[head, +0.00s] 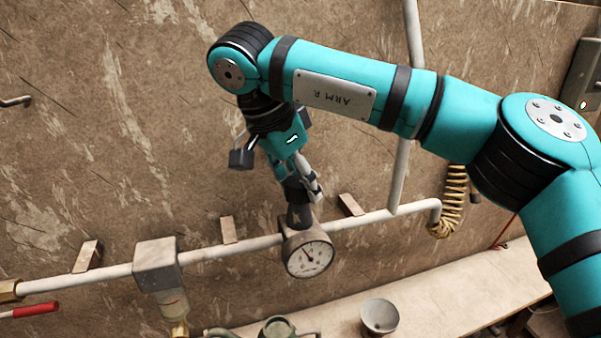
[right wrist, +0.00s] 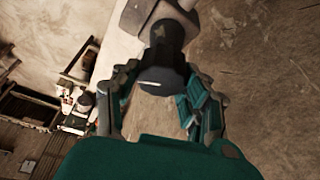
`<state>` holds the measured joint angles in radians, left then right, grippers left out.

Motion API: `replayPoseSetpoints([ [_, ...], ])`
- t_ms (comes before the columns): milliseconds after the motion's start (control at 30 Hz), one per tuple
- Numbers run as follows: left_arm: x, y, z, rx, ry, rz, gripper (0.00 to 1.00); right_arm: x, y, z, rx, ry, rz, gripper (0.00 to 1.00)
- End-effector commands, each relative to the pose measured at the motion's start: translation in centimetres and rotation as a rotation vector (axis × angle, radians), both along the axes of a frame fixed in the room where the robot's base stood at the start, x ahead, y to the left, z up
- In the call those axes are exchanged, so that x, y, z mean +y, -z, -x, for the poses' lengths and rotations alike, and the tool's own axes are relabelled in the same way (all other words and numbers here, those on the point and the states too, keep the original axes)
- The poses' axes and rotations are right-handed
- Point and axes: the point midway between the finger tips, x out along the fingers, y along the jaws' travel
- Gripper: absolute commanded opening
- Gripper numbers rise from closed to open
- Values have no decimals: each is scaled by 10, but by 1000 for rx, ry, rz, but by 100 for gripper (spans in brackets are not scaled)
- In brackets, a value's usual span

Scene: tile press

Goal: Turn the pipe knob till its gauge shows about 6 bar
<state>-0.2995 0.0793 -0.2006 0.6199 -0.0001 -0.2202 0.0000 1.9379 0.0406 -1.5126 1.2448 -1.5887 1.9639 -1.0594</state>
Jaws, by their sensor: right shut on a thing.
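The pipe knob is dark and stands on top of a brown valve body (head: 303,236) on the pale wall pipe (head: 225,252). In the head view the fingers partly hide it; in the right wrist view the knob (right wrist: 166,72) shows between the fingers. My right gripper (head: 298,189) reaches down from above and is shut on the knob. The round white gauge (head: 309,260) sits on the front of the valve body. Its dark needle points up and slightly left; the numbers are too small to read. My left gripper is not in view.
A grey box fitting (head: 156,264) sits on the pipe to the left, with a red-handled lever (head: 36,309) further left. A coiled hose (head: 452,200) hangs at right. A grey cup (head: 379,316) stands on the pale bench (head: 450,295) below.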

Motion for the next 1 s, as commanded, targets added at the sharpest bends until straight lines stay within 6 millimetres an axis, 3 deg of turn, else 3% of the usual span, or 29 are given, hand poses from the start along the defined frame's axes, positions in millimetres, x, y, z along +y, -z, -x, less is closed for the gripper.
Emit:
replayPoseSetpoints([
  [500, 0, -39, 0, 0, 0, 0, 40, 0, -4, 1, -1, 470, -2, 12],
  [1000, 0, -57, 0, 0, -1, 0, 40, 0, -2, 1, -1, 708, -3, 12],
])
